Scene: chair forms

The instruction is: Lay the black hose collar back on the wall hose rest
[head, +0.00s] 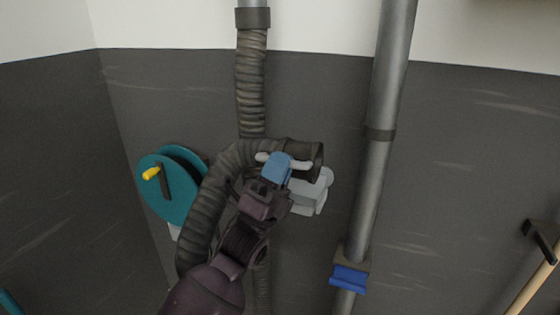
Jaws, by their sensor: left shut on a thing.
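The black hose collar (313,158) is the dark open end of a thick ribbed grey-brown hose (204,215), and its mouth faces right. The pale grey wall hose rest (309,194) shows just below and right of the collar. A light rounded bar (301,165) crosses in front of the collar, partly behind my blue fingertip. My left gripper (277,168) reaches up from below and is shut on the collar end of the hose. The gripper hides the contact, so I cannot tell whether the collar touches the rest. My right gripper is not in view.
A teal reel (172,190) with a yellow knob is on the wall at left. A grey vertical pipe (383,95) with a blue fitting (349,279) stands right of the rest. A wooden handle (530,288) leans at far right. The wall between pipe and handle is bare.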

